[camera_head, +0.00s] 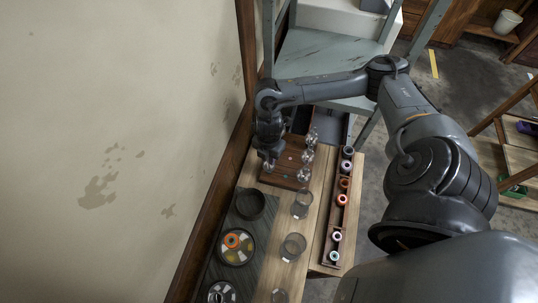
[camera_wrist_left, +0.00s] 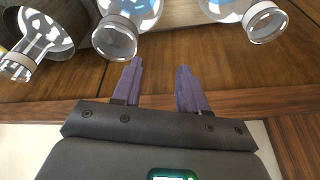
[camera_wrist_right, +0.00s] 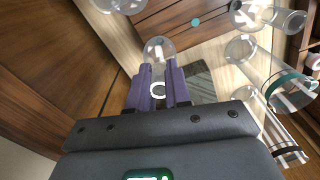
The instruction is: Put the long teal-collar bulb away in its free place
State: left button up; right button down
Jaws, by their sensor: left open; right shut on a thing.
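My right gripper (camera_head: 268,160) is over the left edge of the red-brown rack board (camera_head: 283,174). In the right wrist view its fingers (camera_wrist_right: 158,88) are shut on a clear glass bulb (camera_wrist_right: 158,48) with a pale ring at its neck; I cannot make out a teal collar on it. A teal dot (camera_wrist_right: 196,22) marks bare wood beyond it. A clear glass piece with a teal band (camera_wrist_right: 290,79) lies at right in that view. My left gripper (camera_wrist_left: 158,72) is open and empty above brown wood, with glass bulbs (camera_wrist_left: 118,32) beyond its fingertips; the head view does not show it.
Glass bulbs (camera_head: 308,156) stand along the rack's right side. A narrow rack (camera_head: 323,246) with coloured rings runs along the table's right. Clear jars (camera_head: 293,246) and dark round dishes (camera_head: 250,204) stand nearer. The wall (camera_head: 130,150) is close on the left.

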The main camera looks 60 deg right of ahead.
jog(key=c, duration=1)
grip_release()
jog(key=shift+r, duration=0.1)
jog(key=shift+r, duration=0.3)
notch_tip(320, 180, up, 9)
jog(key=p, duration=0.4)
jog(key=shift+r+p, duration=0.4)
jog(key=shift+r, duration=0.1)
